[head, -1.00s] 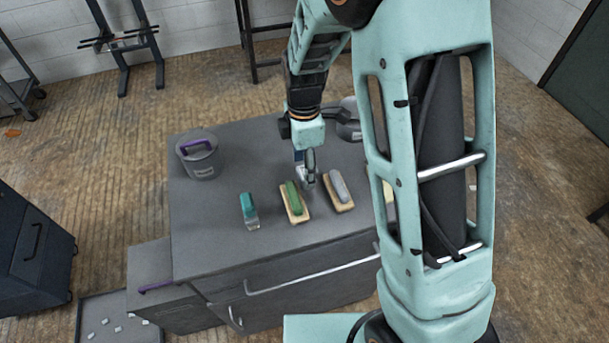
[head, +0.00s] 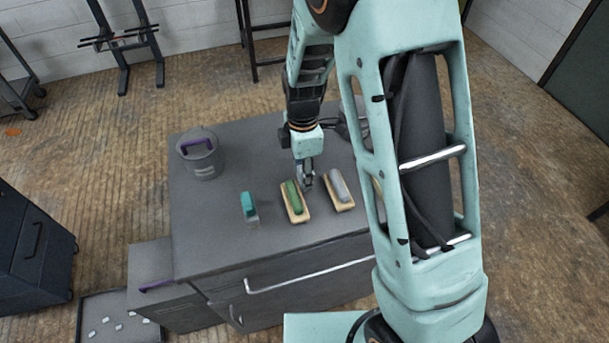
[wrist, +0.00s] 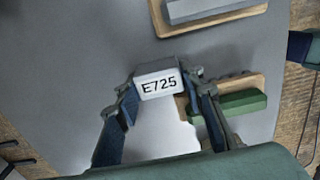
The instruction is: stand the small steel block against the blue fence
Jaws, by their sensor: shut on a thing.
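My gripper (head: 305,182) is over the dark counter top (head: 215,240), just behind the green bar. In the wrist view my gripper (wrist: 160,88) is shut on a small pale steel block (wrist: 157,80) marked E725, one finger on each side. The block's lower part and its contact with the counter cannot be made out. A teal-blue bar (head: 248,203), the nearest thing to a blue fence, stands left of the green bar, with a greyish piece at its front end. It is apart from my gripper.
A green bar (head: 294,195) and a grey bar (head: 339,185) rest on wooden bases close to my gripper. A lidded grey pot (head: 203,162) with a purple handle stands at the back left. The counter between pot and teal bar is clear.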

